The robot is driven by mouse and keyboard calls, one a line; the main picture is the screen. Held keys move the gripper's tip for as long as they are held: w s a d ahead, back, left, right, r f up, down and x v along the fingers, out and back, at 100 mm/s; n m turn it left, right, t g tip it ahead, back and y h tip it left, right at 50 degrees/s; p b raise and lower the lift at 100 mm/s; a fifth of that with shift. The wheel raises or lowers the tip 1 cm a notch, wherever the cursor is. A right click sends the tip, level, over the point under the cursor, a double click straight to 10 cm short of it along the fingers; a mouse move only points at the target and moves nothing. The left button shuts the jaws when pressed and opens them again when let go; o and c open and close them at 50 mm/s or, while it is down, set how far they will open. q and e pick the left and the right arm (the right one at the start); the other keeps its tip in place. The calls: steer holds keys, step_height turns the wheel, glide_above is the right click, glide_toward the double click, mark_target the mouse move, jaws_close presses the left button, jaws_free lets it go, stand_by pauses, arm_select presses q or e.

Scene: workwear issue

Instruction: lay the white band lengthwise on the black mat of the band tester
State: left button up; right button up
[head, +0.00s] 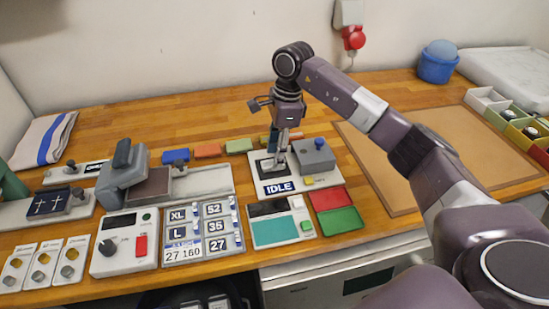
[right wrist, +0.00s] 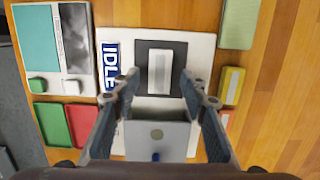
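The band tester is a white base (head: 326,172) with an "IDLE" display (right wrist: 110,66), a grey block with a blue knob (head: 315,155) and a black mat (right wrist: 142,62). The white band (right wrist: 160,72) shows in the right wrist view, lying over the middle of the mat, its long side pointing from the grey block outward. My right gripper (head: 272,150) points down over the mat. In the right wrist view its fingers (right wrist: 159,82) are apart, one on each side of the band, with gaps showing. The band is mostly hidden in the head view. My left gripper is out of view.
Red and green trays (head: 336,208) and a teal-topped device (head: 272,231) stand in front of the tester. Coloured blocks (head: 207,151) lie behind it on the left. A grey press (head: 123,178) stands further left. A brown board (head: 440,150) on the right is clear.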

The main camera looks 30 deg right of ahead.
step_height(320, 180, up, 10)
steer(key=d+b, duration=0.1)
steer(key=b, duration=0.1)
steer(key=shift+s+d, duration=0.2)
steer(key=shift+d, duration=0.05)
